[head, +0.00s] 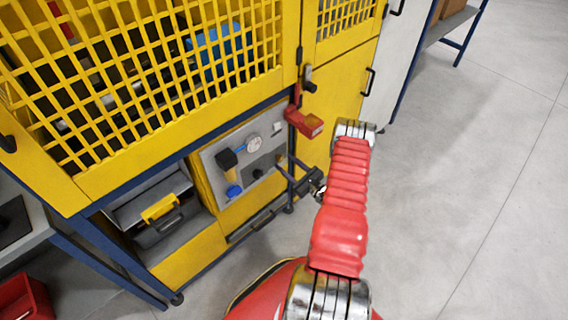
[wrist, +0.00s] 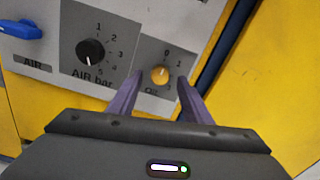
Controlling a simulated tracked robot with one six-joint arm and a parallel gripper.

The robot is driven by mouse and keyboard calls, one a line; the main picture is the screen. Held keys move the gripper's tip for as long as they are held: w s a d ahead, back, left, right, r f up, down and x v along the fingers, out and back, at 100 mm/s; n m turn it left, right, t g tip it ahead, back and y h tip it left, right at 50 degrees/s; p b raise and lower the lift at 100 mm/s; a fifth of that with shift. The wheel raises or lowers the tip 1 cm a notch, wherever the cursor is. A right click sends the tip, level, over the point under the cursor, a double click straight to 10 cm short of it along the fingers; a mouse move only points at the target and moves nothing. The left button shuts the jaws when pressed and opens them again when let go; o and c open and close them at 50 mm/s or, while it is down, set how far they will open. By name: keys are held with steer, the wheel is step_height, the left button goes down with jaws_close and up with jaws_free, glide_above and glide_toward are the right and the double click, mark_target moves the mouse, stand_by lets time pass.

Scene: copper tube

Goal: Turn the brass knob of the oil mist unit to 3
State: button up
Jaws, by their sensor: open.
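The brass knob (wrist: 160,74) sits on a dark grey plate of the panel, right of centre in the wrist view. Digits 0 and 1 show above and right of it; the lower part of its scale is hard to read. A light mark on the knob's face seems to point up, roughly towards 0. My gripper (wrist: 160,79) is open, with one purple finger on each side of the knob. I cannot tell whether the fingers touch it. In the head view my gripper (head: 287,164) is at the panel's right side, and the brass knob cannot be made out there.
A black AIR bar knob (wrist: 90,52) is left of the brass knob, with a blue handle (wrist: 20,29) further left. In the head view a gauge (head: 254,143) and a red box (head: 304,122) are near my arm. The floor at right is clear.

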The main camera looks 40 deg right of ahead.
steer(key=shift+w, duration=0.8)
steer(key=shift+c, duration=0.3)
